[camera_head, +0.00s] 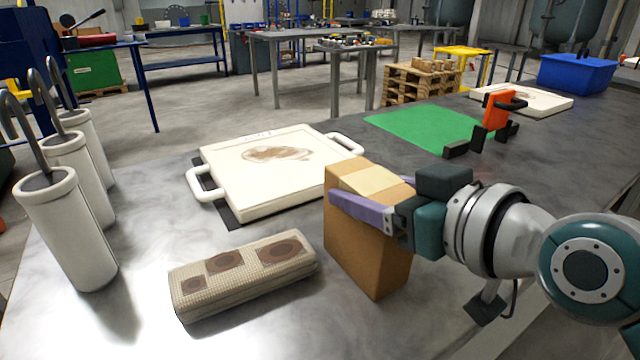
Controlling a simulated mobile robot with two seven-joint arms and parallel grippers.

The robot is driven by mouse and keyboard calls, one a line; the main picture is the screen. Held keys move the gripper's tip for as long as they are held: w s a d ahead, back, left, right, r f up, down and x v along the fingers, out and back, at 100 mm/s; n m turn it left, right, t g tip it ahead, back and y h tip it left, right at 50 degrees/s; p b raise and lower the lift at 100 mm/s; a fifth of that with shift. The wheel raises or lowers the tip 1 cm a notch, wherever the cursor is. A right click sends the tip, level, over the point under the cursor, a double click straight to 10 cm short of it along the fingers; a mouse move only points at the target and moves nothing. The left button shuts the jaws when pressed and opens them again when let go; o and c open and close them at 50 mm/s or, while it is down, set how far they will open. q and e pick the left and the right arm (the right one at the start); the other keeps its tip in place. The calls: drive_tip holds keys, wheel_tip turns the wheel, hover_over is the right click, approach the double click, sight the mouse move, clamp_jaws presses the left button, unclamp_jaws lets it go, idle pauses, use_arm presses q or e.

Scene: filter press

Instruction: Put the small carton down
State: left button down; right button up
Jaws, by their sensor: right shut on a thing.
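The small carton (366,247) is a brown cardboard box with a paler tape strip on top. My right gripper (352,200) comes in from the right and is shut on the carton, with its purple fingers along the carton's sides near the top. The carton is upright over the grey metal table (262,338), near the front. I cannot tell whether its base touches the table. My left gripper is not in view.
A beige patterned block (243,289) lies just left of the carton. A white filter plate with handles (268,190) lies behind. White hooked cylinders (68,235) stand at left. A green mat (425,126) and an orange clamp-like tool (494,113) are behind right.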

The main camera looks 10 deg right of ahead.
clamp_jaws()
drive_tip(key=shift+r, duration=0.2)
